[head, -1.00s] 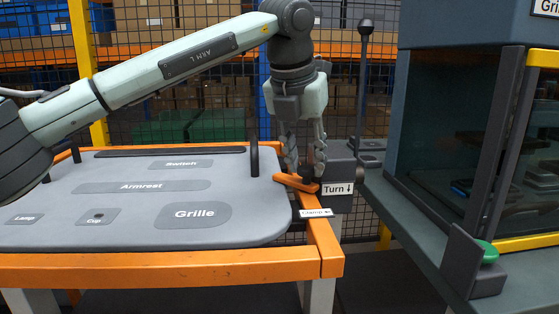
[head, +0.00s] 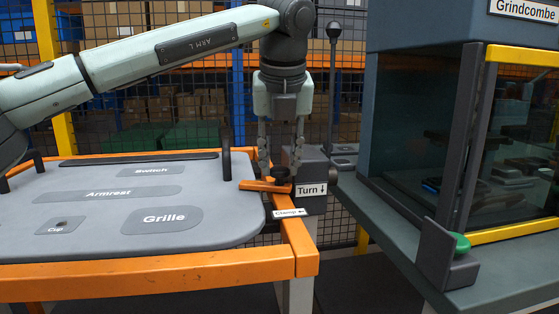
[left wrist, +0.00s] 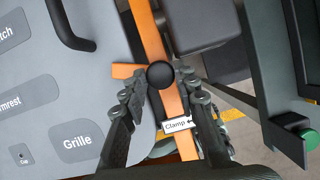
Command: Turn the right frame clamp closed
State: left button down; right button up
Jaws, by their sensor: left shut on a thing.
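The right frame clamp is a flat orange lever (head: 256,186) with a black knob (head: 281,175) on the right rail of the orange frame. The lever points left from the rail, over the edge of the grey panel. In the left wrist view the lever (left wrist: 124,71) and the round knob (left wrist: 160,74) show between the fingers. My left gripper (head: 280,170) comes down from above and is shut on the clamp at its knob. Part of the lever near the knob is hidden. A "Clamp" label (head: 289,212) with a left arrow sits on the rail. My right gripper is not in view.
The grey panel (head: 90,225) lies in the orange frame, with an upright black handle (head: 226,158) left of my gripper. A grey block with a "Turn" label (head: 311,190) stands close right. Further right is a glass-fronted cabinet with a green button (head: 460,242).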

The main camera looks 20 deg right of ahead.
pick_arm(q)
jog(key=shift+r, duration=0.15)
jog(key=c, duration=1.1)
grip_release()
jog(key=shift+c, duration=0.2)
jog(key=v, duration=1.2)
jog(key=shift+s, duration=0.1)
